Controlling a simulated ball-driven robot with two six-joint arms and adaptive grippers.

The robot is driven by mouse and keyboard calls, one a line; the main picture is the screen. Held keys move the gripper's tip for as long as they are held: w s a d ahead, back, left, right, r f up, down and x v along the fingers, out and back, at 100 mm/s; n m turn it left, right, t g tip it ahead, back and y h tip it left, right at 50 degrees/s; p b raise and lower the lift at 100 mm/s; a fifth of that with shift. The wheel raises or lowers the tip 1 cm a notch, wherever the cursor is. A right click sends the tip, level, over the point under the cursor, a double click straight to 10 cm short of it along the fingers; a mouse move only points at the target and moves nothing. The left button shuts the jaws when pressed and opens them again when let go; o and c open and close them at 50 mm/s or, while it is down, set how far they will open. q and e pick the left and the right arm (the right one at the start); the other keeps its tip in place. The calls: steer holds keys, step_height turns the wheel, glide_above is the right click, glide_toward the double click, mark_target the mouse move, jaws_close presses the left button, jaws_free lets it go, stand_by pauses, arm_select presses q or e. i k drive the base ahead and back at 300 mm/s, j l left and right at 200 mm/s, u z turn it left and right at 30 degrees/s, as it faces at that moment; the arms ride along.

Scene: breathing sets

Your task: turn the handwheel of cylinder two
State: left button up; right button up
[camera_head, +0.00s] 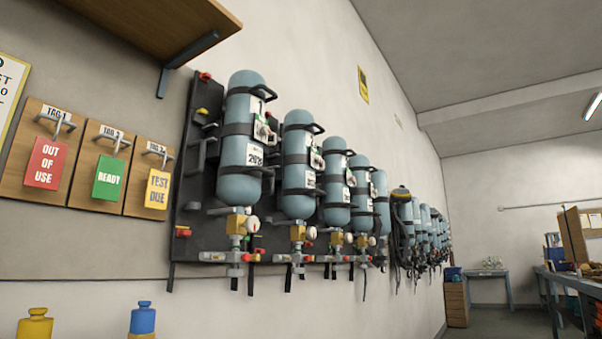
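A row of blue-grey cylinders is strapped to a dark wall rack. The nearest cylinder (242,145) is the largest in view, and the second one along (297,165) hangs just right of it. Below the second one are a brass valve block (297,233), a round white gauge (311,233) and a grey fitting with a red part (308,257). I cannot tell which part is the handwheel. The labels are too small to read a cylinder number surely. Neither of my grippers is in view.
Tags reading OUT OF USE (46,162), READY (109,178) and TEST DUE (157,189) hang left of the rack (190,240). A shelf (155,28) juts out above. Yellow (35,326) and blue (142,319) objects show at the bottom left. A workbench (570,281) stands far right.

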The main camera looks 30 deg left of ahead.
mark_target(310, 232)
steer(key=u, duration=0.7)
steer(key=i+u, duration=0.25)
steer(key=u, duration=0.15)
steer(key=i+l+u, duration=0.2)
steer(key=u, duration=0.25)
steer(key=i+l+u, duration=0.25)
steer(key=u, duration=0.15)
